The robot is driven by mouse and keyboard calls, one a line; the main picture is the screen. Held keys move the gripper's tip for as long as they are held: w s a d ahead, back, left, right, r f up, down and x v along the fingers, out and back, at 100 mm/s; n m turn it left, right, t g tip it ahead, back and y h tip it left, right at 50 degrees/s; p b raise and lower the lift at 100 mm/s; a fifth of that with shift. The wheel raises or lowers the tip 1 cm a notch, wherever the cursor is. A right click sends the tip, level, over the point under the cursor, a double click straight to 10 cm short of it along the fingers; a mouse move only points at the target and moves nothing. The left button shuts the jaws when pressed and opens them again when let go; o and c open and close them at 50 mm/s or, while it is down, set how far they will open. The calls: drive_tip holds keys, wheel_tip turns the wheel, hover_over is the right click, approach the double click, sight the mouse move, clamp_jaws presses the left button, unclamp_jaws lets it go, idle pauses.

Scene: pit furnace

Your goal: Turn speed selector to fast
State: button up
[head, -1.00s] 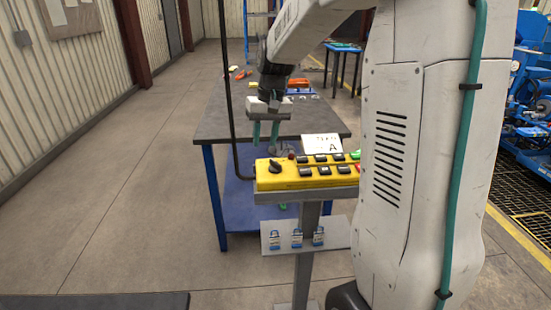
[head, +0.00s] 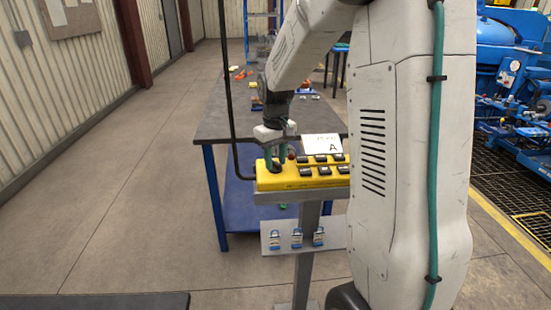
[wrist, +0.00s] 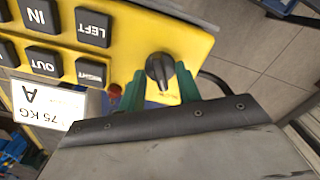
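The speed selector (wrist: 160,70) is a black rotary knob at the end of a yellow control box (head: 300,183). In the wrist view its pointer ridge runs roughly up and down the picture. My gripper (wrist: 160,88) is open, with one green finger on each side of the knob's lower part. I cannot tell whether the fingers touch it. In the head view my gripper (head: 276,160) is lowered over the left end of the box, and its fingers largely hide the knob.
Black buttons, among them LEFT (wrist: 93,27), and a small red dome (wrist: 114,89) sit on the box. A white card (head: 321,143) stands behind it. Padlocks (head: 297,238) hang on a plate below. A workbench (head: 215,125) is behind, and a dark cable runs from the box.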

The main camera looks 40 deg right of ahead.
clamp_jaws()
drive_tip(key=shift+m, duration=0.3)
drive_tip(key=m, duration=1.1)
drive_tip(key=shift+m, duration=0.4)
idle(0.4)
unclamp_jaws()
